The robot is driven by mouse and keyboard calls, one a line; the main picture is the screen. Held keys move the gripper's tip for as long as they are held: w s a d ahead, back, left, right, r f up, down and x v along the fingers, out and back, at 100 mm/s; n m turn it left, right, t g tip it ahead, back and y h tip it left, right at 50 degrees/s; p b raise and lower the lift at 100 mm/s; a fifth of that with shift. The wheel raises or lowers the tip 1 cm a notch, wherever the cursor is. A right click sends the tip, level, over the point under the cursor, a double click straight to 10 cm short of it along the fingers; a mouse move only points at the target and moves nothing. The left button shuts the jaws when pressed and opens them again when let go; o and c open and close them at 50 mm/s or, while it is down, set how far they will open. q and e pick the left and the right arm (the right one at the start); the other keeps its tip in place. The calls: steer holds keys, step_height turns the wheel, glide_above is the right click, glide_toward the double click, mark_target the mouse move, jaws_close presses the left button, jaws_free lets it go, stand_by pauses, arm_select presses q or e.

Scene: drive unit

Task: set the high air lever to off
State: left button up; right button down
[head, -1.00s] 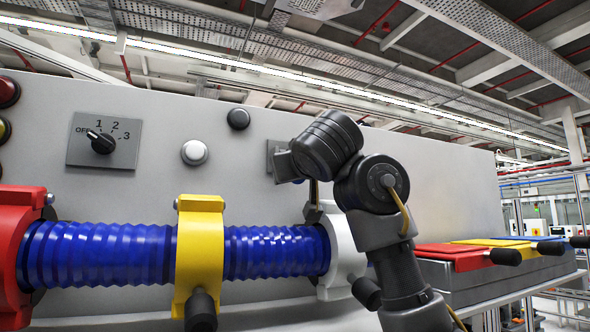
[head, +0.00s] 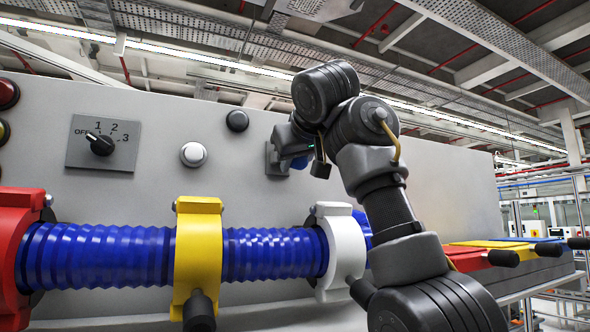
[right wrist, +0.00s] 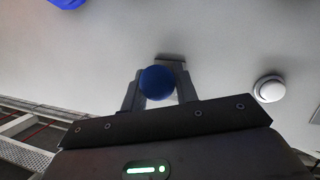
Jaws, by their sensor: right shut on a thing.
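A blue round knob (head: 299,162) stands out from a small grey plate (head: 274,161) on the panel's right part; I take it for the high air lever's handle. My right gripper (head: 291,150) reaches it from the upper right. In the right wrist view, the blue knob (right wrist: 158,82) sits between the two fingers of my right gripper (right wrist: 159,92), which are shut on it. The plate (right wrist: 172,65) shows just beyond it. The lever's shaft and setting marks are hidden. My left gripper is not in view.
A blue ribbed hose (head: 110,255) runs below, with red (head: 14,240), yellow (head: 199,240) and white (head: 340,250) clamps. A rotary switch (head: 101,144), a white button (head: 193,154) and a black button (head: 237,120) are to the left. Coloured handles (head: 490,250) lie at right.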

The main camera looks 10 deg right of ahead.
steer(key=shift+s+d+r+g, duration=0.1)
steer(key=shift+s+r+g, duration=0.05)
steer(key=shift+r+g, duration=0.3)
steer(key=shift+s+r+g, duration=0.15)
steer(key=shift+r+g, duration=0.1)
steer(key=shift+r, duration=0.4)
steer(key=c, duration=1.5)
jaws_free()
steer(key=shift+w, duration=0.1)
steer(key=o, duration=0.4)
steer(key=shift+f+g+h, duration=0.2)
steer(key=shift+g+h, duration=0.1)
steer(key=b+v, duration=0.1)
steer(key=v, duration=0.9)
steer(key=shift+s+r, duration=0.2)
steer(key=shift+s, duration=0.1)
